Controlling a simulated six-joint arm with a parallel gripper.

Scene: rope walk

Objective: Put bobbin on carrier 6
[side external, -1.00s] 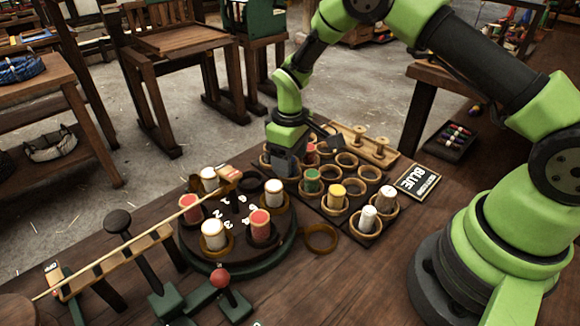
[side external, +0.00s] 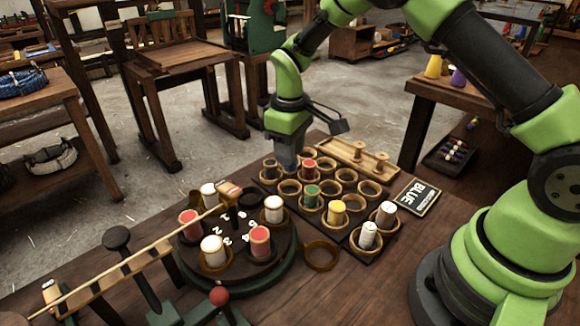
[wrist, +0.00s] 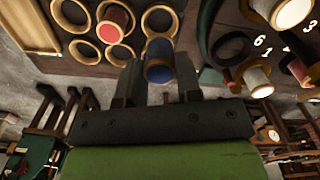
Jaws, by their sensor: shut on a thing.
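My gripper (side external: 287,158) is shut on a blue bobbin (wrist: 160,62), which shows between the two fingers in the wrist view. In the side view they are above the left part of the bobbin rack. The round dark carrier plate (side external: 246,284) stands left of the rack, with white and red bobbins upright on several carriers. In the wrist view an empty dark carrier (wrist: 231,48) lies beside the number 6, to the right of the held bobbin.
The rack (side external: 375,250) holds red, green, yellow and white bobbins and several empty rings. An empty loose ring (side external: 320,256) lies between plate and rack. A BLUE sign (side external: 417,197) and a wooden peg tray (side external: 358,160) flank the rack. A red-knobbed lever (side external: 219,297) stands in front.

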